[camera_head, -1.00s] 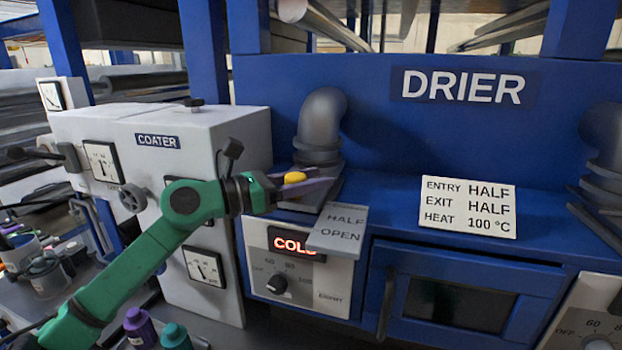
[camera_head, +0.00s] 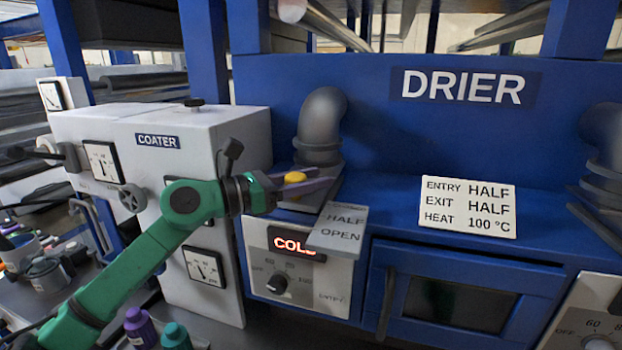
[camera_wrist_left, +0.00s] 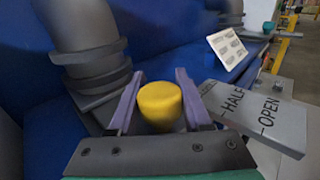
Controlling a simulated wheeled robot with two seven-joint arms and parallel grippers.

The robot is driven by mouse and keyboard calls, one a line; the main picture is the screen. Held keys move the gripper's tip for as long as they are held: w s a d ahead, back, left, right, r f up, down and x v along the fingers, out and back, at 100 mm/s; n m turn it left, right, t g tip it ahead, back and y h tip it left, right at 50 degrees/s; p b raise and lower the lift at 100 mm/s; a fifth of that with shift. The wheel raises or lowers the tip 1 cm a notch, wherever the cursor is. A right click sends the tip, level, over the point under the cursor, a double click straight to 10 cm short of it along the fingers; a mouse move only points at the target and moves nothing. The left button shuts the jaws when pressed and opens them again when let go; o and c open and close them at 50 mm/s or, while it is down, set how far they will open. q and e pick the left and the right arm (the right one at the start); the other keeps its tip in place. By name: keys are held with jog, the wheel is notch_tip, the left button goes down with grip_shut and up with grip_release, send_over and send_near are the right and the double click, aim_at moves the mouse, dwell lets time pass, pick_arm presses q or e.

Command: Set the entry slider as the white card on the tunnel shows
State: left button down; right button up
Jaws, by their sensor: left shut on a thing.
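The white card (camera_head: 467,207) on the blue drier tunnel reads ENTRY HALF, EXIT HALF, HEAT 100 °C. My left gripper (camera_head: 305,184) is shut on the yellow knob (camera_head: 294,178) of the entry slider, at the foot of the left grey duct. In the left wrist view the yellow knob (camera_wrist_left: 160,104) sits between the two purple fingers. The grey scale plate (camera_head: 338,228) beside it shows HALF and OPEN; its farther marking is too oblique to read. HALF and OPEN also show on the plate in the left wrist view (camera_wrist_left: 262,112). My right gripper is not in view.
The grey duct (camera_head: 320,122) rises just behind the knob. Below the plate is a control box (camera_head: 328,284) with a red COLD display and a dial. The white coater (camera_head: 235,140) stands at the left, close to my left arm. Purple and teal bottles (camera_head: 139,325) stand at the lower left.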

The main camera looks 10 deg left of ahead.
aim_at(304, 205)
pick_arm(q)
jog(key=shift+s+a+f+b, duration=0.1)
jog(key=shift+s+f+b, duration=0.1)
jog(key=shift+s+b, duration=0.35)
jog(key=shift+s+f+b, duration=0.15)
jog(key=shift+s+b, duration=0.3)
jog(key=shift+b, duration=0.1)
jog(key=shift+s+r+b, duration=0.15)
jog(key=shift+s, duration=0.4)
jog(key=shift+s+r+b, duration=0.15)
jog(key=shift+s, duration=0.35)
jog(key=shift+s+r, duration=0.15)
jog(key=shift+w, duration=0.25)
jog(key=shift+c, duration=1.7)
grip_release()
jog(key=shift+s, duration=0.1)
